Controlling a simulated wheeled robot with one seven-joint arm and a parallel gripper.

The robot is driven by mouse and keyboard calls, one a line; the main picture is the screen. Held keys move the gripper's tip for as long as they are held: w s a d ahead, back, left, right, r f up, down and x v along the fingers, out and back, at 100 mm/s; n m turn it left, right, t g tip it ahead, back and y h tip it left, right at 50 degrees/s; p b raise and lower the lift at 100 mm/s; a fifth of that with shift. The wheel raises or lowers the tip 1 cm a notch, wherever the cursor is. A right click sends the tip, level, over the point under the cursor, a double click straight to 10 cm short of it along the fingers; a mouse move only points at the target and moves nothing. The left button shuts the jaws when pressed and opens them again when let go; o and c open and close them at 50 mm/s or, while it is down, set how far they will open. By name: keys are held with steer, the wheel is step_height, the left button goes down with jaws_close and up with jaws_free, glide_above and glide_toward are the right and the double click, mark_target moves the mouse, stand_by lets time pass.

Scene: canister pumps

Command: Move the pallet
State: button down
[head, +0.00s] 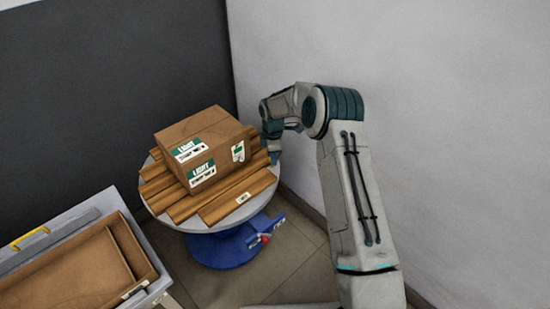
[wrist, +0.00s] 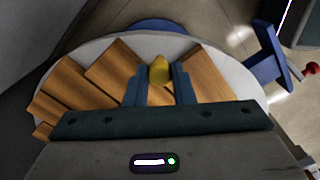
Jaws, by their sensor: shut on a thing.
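The pallet (head: 237,200) is a set of brown wooden slats on a round pale turntable (head: 154,203) with a blue base. A closed brown cardboard box (head: 195,135) with green and white labels sits on the slats. My gripper (head: 274,158) is low at the right edge of the turntable, beside the slats, mostly hidden by its own wrist.
A blue lever with a red end (head: 265,238) sticks out from the turntable base at the front right. A grey bin (head: 75,213) with a yellow handle and a brown lining stands at the lower left. Walls close in behind and right; some floor is free in front.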

steer(key=shift+w, duration=0.1)
stand_by(0.3)
steer(key=c, duration=1.2)
jaws_free()
steer(key=shift+c, duration=0.2)
step_height(320, 180, up, 14)
steer(key=p, duration=0.2)
steer(key=shift+f, duration=0.1)
